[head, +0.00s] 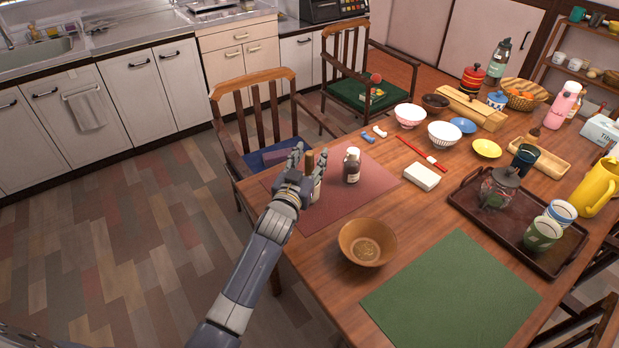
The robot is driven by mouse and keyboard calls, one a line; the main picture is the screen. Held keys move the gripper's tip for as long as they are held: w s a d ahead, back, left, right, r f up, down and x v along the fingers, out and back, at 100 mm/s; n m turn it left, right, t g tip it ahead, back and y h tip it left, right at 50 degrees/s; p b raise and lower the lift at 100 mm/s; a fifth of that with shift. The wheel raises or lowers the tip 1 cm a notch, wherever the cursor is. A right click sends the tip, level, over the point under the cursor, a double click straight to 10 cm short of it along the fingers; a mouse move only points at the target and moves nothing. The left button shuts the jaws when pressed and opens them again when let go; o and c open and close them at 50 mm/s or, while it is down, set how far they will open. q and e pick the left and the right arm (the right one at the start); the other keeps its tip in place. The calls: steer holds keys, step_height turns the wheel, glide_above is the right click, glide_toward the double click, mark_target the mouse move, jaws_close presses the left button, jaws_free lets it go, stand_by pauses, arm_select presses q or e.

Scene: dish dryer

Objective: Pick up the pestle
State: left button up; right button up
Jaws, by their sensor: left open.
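My left gripper (308,168) is open above the near left part of the table, over the reddish-brown mat. A brown, upright, stick-like thing (309,161) shows between or just behind its fingers, with a pale part lower down. It may be the pestle, but the fingers and hand hide much of it, and I cannot tell whether they touch it. A wide brown bowl (367,243) stands to the right and nearer, with a ringed pattern inside. My right gripper is not in view.
A green mat (450,295) lies bare at the front. A dark tray (480,225) holds a teapot and cups. Chairs (258,115) stand at the table's far-left side.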

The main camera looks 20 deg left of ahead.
arm_select(q)
steer(key=shift+c, duration=0.3)
jaws_close()
